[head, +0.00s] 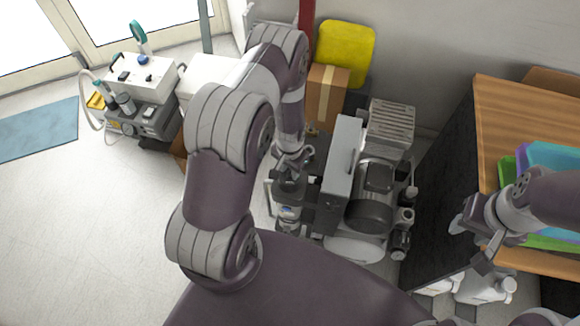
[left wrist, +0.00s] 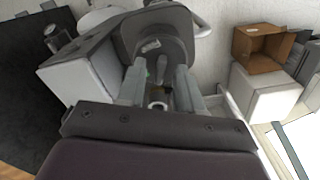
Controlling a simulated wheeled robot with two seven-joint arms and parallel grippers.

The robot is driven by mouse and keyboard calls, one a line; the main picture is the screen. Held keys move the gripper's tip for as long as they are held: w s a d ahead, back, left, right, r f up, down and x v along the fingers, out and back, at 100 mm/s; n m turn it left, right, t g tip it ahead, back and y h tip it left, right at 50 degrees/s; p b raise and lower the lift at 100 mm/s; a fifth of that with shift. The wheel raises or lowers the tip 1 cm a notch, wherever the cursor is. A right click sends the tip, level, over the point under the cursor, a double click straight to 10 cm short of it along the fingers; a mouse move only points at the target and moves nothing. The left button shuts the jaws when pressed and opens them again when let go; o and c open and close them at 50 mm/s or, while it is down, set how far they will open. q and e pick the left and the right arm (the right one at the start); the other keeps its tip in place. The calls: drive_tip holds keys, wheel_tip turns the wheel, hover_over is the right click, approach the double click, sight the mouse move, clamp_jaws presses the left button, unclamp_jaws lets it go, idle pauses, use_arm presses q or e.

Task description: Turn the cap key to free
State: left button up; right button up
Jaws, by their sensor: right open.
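The compressor (head: 370,185) stands on the floor against the wall, with a grey box, motor and dark vertical canister. My left gripper (head: 290,162) points down over the canister (head: 290,195) on its left side. I cannot tell whether the fingers touch this part, or make out the cap key clearly. My right gripper (head: 470,243) is open and empty at the right, before the wooden-topped cabinet.
The cabinet (head: 500,130) with coloured trays (head: 550,160) stands at the right, white jugs (head: 485,287) below it. A cardboard box (head: 327,95) and yellow container (head: 346,52) stand behind the compressor. A dental cart (head: 140,95) is at the left; the left floor is mostly clear.

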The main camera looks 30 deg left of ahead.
sight(290, 171)
use_arm(q)
clamp_jaws()
drive_tip(key=shift+n, duration=0.5)
drive_tip(key=shift+n+b, duration=0.4)
drive_tip(key=shift+n, duration=2.2)
unclamp_jaws()
drive_tip(key=shift+r, duration=0.1)
wheel_tip(290, 171, up, 13)
drive_tip(key=b, duration=0.2)
drive_tip(key=shift+f, duration=0.2)
